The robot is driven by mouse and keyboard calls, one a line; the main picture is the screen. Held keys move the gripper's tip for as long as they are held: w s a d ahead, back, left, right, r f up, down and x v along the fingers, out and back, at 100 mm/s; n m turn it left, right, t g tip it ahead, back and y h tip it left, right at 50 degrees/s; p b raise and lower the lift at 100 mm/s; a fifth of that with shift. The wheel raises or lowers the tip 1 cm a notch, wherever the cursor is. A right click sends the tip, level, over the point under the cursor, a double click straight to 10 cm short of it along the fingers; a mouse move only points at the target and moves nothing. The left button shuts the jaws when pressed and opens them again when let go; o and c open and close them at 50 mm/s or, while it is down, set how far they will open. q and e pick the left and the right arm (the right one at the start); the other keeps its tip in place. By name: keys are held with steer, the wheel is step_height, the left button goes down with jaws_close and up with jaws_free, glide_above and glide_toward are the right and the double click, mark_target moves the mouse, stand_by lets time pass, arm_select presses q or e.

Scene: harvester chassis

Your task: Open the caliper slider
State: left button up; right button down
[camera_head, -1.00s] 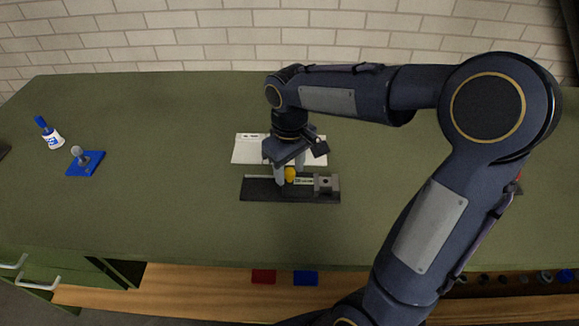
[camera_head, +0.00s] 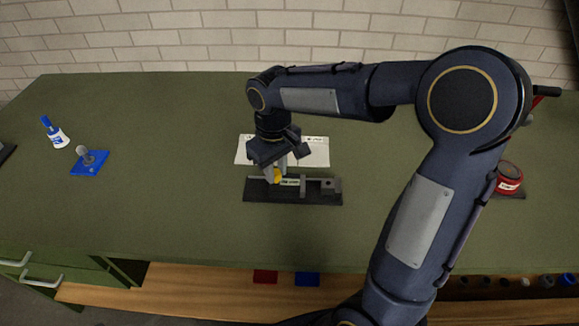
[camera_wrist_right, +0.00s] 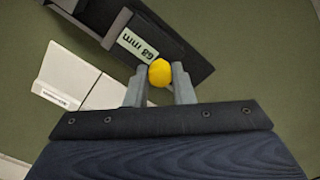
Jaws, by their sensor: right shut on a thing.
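The caliper is a dark base (camera_head: 292,197) on the green table, with a grey block (camera_head: 333,185) at its right end. Its slider carries a yellow knob (camera_head: 277,176) and a pale label (camera_head: 290,182); a grey jaw (camera_head: 303,187) stands right of the label, apart from the end block. My right gripper (camera_head: 276,177) is shut on the yellow knob. In the right wrist view the knob (camera_wrist_right: 160,73) sits between the two fingertips, and the label (camera_wrist_right: 138,45) shows a number in mm. My left gripper is not in view.
A pale open booklet or sheet (camera_head: 317,152) lies just behind the caliper. A blue plate with a grey knob (camera_head: 88,165) and a white-and-blue bottle (camera_head: 56,137) are on the left. A red can (camera_head: 510,180) stands on the right. The table between is clear.

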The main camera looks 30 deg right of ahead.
mark_target(276, 172)
steer(key=c, duration=1.2)
jaws_free()
steer(key=shift+c, duration=0.2)
step_height(276, 172, up, 8)
steer(key=shift+f, duration=0.1)
steer(key=shift+s+d, duration=0.15)
steer(key=shift+s, duration=0.2)
steer(key=s+f+m+t+y, duration=0.2)
steer(key=s, duration=0.7)
steer(key=s+f+m+t+y, duration=0.1)
steer(key=s+f+m+t, duration=0.1)
steer(key=s, duration=0.7)
steer(key=shift+a+f+t+y, duration=0.4)
steer(key=shift+a+t, duration=0.05)
steer(key=shift+t, duration=0.35)
